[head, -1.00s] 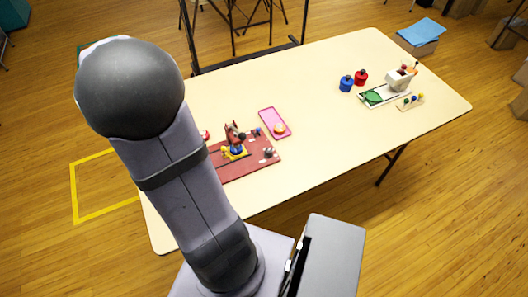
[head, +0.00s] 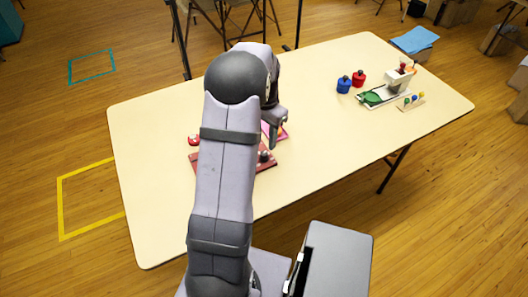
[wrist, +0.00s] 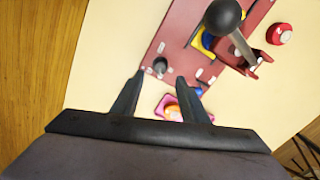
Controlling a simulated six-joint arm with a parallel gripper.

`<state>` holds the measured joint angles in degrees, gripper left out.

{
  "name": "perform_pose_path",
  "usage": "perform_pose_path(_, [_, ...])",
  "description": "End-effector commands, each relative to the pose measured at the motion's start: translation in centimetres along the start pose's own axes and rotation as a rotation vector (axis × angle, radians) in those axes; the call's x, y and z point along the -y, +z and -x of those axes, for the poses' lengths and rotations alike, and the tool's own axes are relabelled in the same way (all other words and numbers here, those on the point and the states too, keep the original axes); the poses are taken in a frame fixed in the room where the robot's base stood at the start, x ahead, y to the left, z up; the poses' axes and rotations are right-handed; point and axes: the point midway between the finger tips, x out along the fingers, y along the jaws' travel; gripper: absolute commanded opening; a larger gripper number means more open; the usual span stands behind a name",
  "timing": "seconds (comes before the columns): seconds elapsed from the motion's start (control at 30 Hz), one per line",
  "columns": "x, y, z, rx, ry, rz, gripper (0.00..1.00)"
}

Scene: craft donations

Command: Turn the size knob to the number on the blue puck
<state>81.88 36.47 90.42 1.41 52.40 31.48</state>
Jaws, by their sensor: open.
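A small dark grey knob (wrist: 160,65) stands on the dark red board (wrist: 181,28), with small white labels near it; I take it for the size knob. It also shows in the head view (head: 264,156). My gripper (wrist: 161,82) is open and empty, with the knob ahead of the gap between its fingertips, apart from them. In the head view my gripper (head: 273,143) hangs over the board's right part. I cannot make out a number on any blue puck.
A lever with a dark ball (wrist: 222,17) rises from the board. A red round piece (wrist: 280,34) lies beside it. A pink tray (wrist: 164,101) holds an orange item. Blue (head: 344,86) and red (head: 359,78) containers and a green-topped tray stand far right. The middle table is clear.

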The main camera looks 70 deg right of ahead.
Motion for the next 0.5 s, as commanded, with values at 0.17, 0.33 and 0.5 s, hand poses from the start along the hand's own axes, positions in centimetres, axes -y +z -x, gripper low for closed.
perform_pose_path(0.17, [0.0, 0.1, -1.2, 0.004, 0.003, 0.002, 0.40])
perform_pose_path(0.33, [0.0, 0.2, -3.4, 0.004, 0.003, 0.003, 0.40])
perform_pose_path(0.5, [0.0, 0.2, -5.5, 0.003, 0.002, 0.003, 0.40])
